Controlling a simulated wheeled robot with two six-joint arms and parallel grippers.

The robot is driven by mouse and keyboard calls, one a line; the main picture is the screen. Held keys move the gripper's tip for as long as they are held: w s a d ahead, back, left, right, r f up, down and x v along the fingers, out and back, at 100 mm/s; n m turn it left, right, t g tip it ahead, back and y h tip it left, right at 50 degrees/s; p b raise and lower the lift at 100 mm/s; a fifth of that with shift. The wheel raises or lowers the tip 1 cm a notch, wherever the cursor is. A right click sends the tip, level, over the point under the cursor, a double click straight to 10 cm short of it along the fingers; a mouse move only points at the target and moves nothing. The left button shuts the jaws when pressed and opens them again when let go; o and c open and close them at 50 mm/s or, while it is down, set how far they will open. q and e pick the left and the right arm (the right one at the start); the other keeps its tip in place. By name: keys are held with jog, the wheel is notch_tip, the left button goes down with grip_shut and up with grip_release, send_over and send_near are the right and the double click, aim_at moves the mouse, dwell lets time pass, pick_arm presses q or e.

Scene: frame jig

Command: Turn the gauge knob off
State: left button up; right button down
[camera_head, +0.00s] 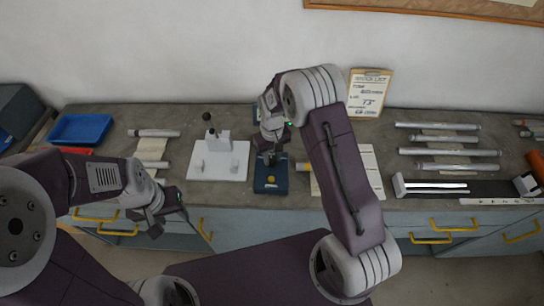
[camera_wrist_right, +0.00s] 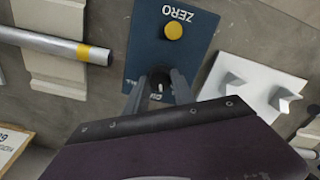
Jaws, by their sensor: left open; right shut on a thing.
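The blue gauge box (camera_head: 270,187) stands on the bench below my right gripper (camera_head: 268,157). In the right wrist view, the blue gauge face (camera_wrist_right: 145,45) carries the word ZERO and a round yellow button (camera_wrist_right: 173,30). My right gripper also shows there (camera_wrist_right: 160,80), with its fingers shut on the gauge knob at the near end of the face. The fingers mostly hide the knob, and the lettering beside it is partly covered. My left gripper (camera_head: 165,220) is open and empty in front of the bench, at the left.
A white fixture (camera_head: 228,165) with upright posts stands left of the gauge. A metal tube with a yellow band (camera_wrist_right: 60,45) lies close by on a pale support. A clipboard (camera_head: 370,92) leans on the wall. Several tubes (camera_head: 440,152) lie at the right; a blue tray (camera_head: 82,129) is far left.

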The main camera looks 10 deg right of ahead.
aim_at(272, 159)
jog(key=n, duration=0.4)
jog(key=shift+w+r, duration=0.1)
jog(key=shift+w, duration=0.1)
jog(key=shift+n, duration=1.8)
jog(key=c, duration=1.1)
grip_release()
jog(key=shift+o, duration=0.2)
notch_tip(272, 159, up, 9)
jog(key=b, duration=0.1)
jog(key=shift+b, duration=0.35)
